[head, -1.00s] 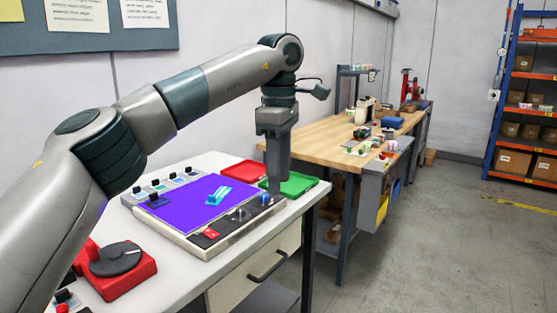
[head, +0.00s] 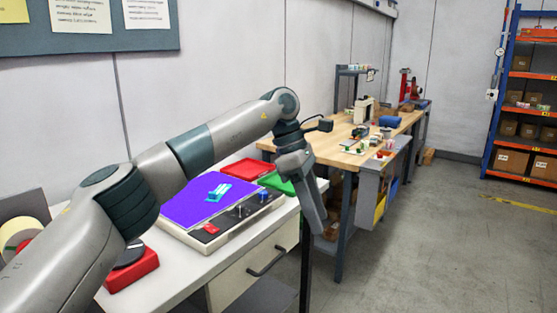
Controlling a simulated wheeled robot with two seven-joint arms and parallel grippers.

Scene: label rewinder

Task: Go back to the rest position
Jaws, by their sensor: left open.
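My left gripper (head: 316,222) hangs on its arm, which comes in from the left, in the head view. It is in front of the right edge of the white table, beside the control panel, and touches nothing that I can see. Its jaws are open and nothing shows between them. The label rewinder panel (head: 183,213) lies on the table with a purple surface, a light-blue piece (head: 219,192) on it, a red switch (head: 207,230) and knobs along the front strip. My right gripper is not in view.
A red tray (head: 244,168) and a green tray (head: 276,182) stand behind the panel. A red base with a dark dial (head: 133,271) is partly behind my arm. A wooden workbench (head: 335,130) with small items stands farther back. Floor to the right (head: 430,240) is clear.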

